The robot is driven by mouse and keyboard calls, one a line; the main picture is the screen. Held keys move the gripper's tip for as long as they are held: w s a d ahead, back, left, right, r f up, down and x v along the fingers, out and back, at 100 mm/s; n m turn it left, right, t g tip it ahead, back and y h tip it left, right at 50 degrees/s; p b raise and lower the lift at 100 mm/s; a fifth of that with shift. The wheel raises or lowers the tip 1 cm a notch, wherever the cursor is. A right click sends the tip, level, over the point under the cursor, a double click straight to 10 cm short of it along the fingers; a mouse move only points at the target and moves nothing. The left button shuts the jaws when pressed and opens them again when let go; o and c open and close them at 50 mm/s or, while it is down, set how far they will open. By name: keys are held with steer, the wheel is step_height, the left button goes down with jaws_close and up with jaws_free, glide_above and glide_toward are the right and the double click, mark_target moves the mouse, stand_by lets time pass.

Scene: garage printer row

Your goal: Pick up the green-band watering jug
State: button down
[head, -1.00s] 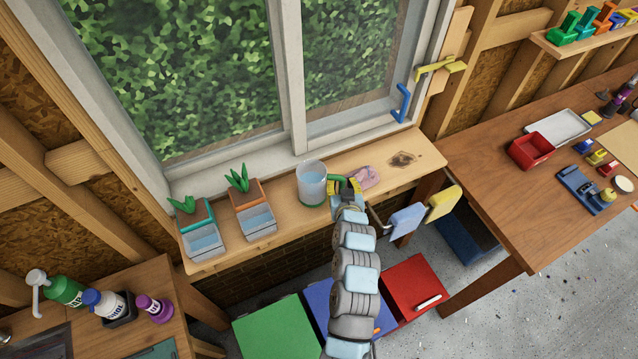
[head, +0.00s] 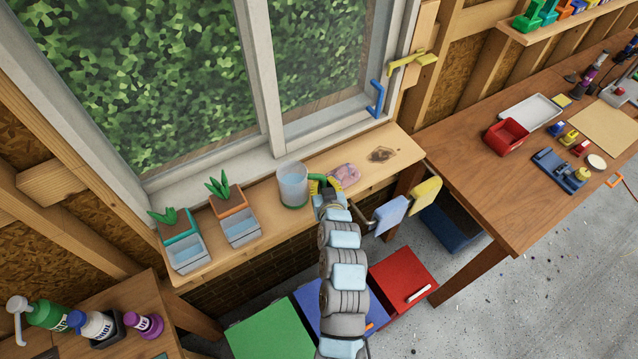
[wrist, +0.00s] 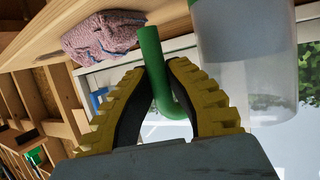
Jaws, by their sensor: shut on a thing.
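The watering jug (head: 293,185) is a clear cylinder with a green band at its base and a green handle. It stands upright at the windowsill shelf (head: 216,262); I cannot tell whether it touches the wood. My gripper (head: 327,186) is at its right side, with yellow ridged fingers shut on the green handle. In the wrist view the green handle (wrist: 152,60) passes between the fingers of my gripper (wrist: 158,72), and the clear jug body (wrist: 245,60) is to the right.
A pink cloth (head: 346,175) lies just right of my gripper. Two potted plants, one teal (head: 180,232) and one terracotta (head: 231,205), stand left of the jug with clear bins in front. The window frame (head: 262,100) rises behind. Blue (head: 391,214) and yellow (head: 424,193) pieces hang at right.

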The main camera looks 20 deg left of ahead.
mark_target(324, 178)
steer(key=shift+r, duration=0.1)
steer(key=shift+r+b, duration=0.7)
steer(key=shift+r, duration=0.7)
steer(key=s+d+r+p, duration=0.2)
steer(key=s+r+p, duration=0.2)
steer(key=s+r, duration=0.5)
steer(key=shift+s+d+r+p, duration=0.3)
steer(key=shift+s+r+p, duration=0.1)
steer(key=shift+s, duration=1.8)
steer(key=shift+d, duration=0.1)
